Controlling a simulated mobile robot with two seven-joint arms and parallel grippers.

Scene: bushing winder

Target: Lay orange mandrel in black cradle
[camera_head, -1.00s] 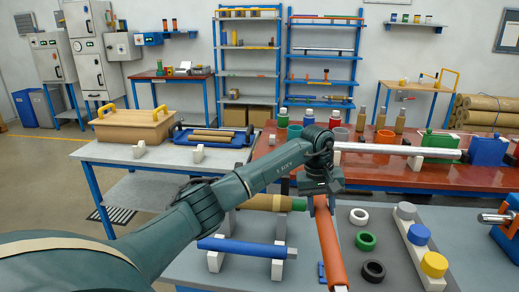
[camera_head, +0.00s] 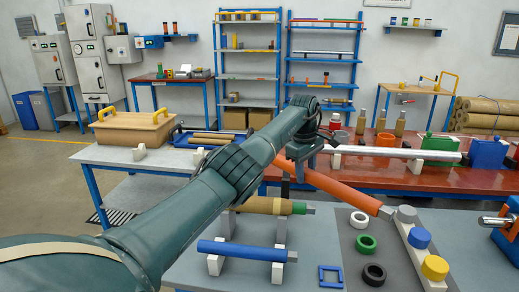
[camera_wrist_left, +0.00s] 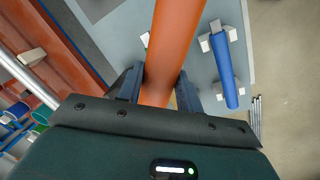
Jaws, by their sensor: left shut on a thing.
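My left gripper (camera_head: 300,163) is shut on the orange mandrel (camera_head: 342,189) and holds it above the grey bench. The mandrel slants from behind the gripper down to the right, its metal tip (camera_head: 386,212) near the white rack. In the left wrist view, the orange mandrel (camera_wrist_left: 178,40) runs between the two dark fingers (camera_wrist_left: 158,86). I cannot clearly pick out a black cradle; my arm hides part of the bench. My right gripper is not in view.
A blue mandrel (camera_head: 240,250) lies on white supports at the front. A tan mandrel with a green end (camera_head: 265,205) lies behind it. White, green and black rings (camera_head: 366,243) and a white rack with coloured caps (camera_head: 412,238) stand right. A blue square frame (camera_head: 330,276) lies at the front.

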